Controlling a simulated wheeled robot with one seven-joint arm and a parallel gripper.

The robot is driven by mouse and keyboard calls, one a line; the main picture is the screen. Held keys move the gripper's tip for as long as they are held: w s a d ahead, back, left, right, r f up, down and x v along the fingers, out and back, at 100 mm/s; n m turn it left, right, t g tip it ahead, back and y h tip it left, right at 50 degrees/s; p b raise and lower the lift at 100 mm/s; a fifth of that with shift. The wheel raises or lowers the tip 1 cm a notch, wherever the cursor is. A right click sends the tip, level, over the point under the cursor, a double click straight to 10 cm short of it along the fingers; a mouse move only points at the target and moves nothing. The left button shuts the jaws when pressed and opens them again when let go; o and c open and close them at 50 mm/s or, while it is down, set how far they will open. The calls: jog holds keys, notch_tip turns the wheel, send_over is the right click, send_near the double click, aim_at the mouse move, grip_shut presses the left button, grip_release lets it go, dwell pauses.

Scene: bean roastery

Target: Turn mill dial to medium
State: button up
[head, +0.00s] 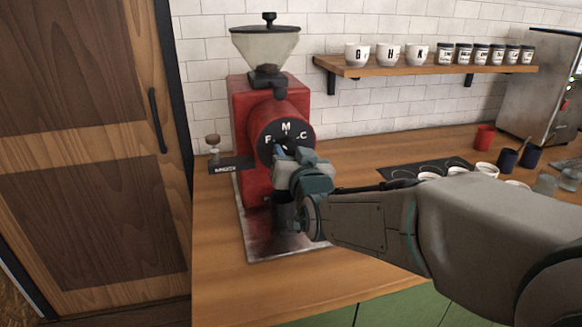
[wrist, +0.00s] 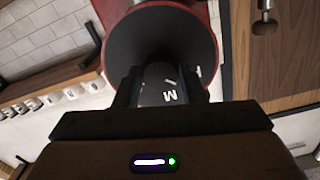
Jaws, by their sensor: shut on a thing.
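The red mill (head: 240,110) stands on the wooden counter, with a clear hopper (head: 265,45) on top. Its round black dial (head: 270,150) faces forward, with white letters F at left, M at top and C at right. A white tick shows just under the M. My gripper (head: 287,152) reaches the dial's middle from the front right and is shut on the dial's knob, which it mostly hides. In the wrist view the dial (wrist: 160,35) fills the space ahead of my fingers (wrist: 160,88), and the M shows between them. The knob's pointing direction cannot be told.
A small side lever with a round knob (head: 212,141) and a black label plate (head: 231,165) sit left of the mill. A metal tray (head: 258,238) lies under it. Cups and a dark mat (head: 400,170) stand right, beyond my arm. A shelf (head: 430,70) holds lettered cups and jars.

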jog(key=m+b, duration=0.2)
jog(key=b, duration=0.1)
jog(key=m+b, duration=0.2)
jog(key=b, duration=0.2)
jog(key=shift+f+m, duration=0.3)
jog(key=shift+f, duration=0.05)
jog(key=m+b, duration=0.3)
jog(key=b, duration=0.1)
jog(key=shift+a+r+b, duration=0.1)
jog(key=shift+r+b, duration=0.1)
jog(key=shift+b, duration=0.2)
jog(key=shift+r+m+b, duration=0.1)
jog(key=shift+m+b, duration=0.4)
jog(key=shift+m, duration=0.2)
jog(key=shift+r, duration=0.1)
jog(key=o, duration=1)
jog(key=shift+s, duration=0.1)
